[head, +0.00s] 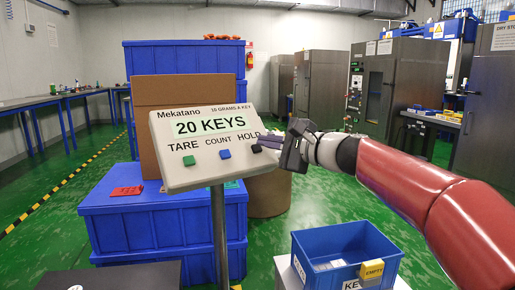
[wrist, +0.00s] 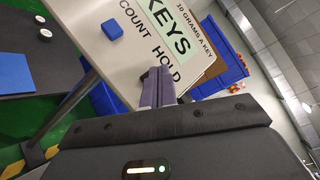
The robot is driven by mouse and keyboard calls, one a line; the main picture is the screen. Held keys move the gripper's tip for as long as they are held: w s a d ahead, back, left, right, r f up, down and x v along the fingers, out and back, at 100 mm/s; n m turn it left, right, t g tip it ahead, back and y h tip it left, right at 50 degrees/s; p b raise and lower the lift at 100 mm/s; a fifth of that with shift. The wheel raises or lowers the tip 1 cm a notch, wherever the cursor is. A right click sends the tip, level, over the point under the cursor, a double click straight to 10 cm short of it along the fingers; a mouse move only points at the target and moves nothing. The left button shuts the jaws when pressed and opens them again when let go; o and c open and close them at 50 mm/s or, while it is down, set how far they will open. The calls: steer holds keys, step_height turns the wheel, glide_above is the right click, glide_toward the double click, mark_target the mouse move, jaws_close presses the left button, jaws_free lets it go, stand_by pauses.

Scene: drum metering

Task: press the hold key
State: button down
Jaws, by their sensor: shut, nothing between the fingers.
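The pale scale panel (head: 210,145) stands on a grey post and its display reads "20 KEYS". Below are a green key under TARE (head: 188,160), a blue key under COUNT (head: 224,154) and a dark hold key (head: 256,148) under HOLD. My gripper (head: 264,142) is shut and empty, its fingertips close beside the hold key at the panel's right edge. I cannot tell whether they touch it. In the wrist view the closed fingers (wrist: 156,76) point at the panel (wrist: 125,65) near the word HOLD.
Blue crates (head: 150,225) and a cardboard box (head: 180,90) are behind the panel. Grey cabinets (head: 400,85) line the right; green floor (head: 50,190) is open at left.

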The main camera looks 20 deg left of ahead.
steer(key=shift+f, duration=0.1)
stand_by(0.4)
steer(key=shift+w+a+f, duration=0.15)
steer(key=shift+a+f, duration=0.05)
steer(key=shift+a, duration=0.05)
steer(key=shift+w+a+f+b, duration=0.15)
steer(key=shift+a+f+b, duration=0.1)
steer(key=shift+b, duration=0.1)
stand_by(0.6)
steer(key=shift+d, duration=0.15)
steer(key=shift+s+d+r, duration=0.3)
steer(key=shift+d+r, duration=0.1)
steer(key=shift+r, duration=0.15)
stand_by(0.4)
steer(key=s+d+r, duration=0.1)
steer(key=s+d+r+p, duration=0.1)
steer(key=r, duration=0.1)
steer(key=shift+s+d+r, duration=0.1)
steer(key=shift+d+r, duration=0.15)
steer(key=shift+d, duration=0.1)
stand_by(0.5)
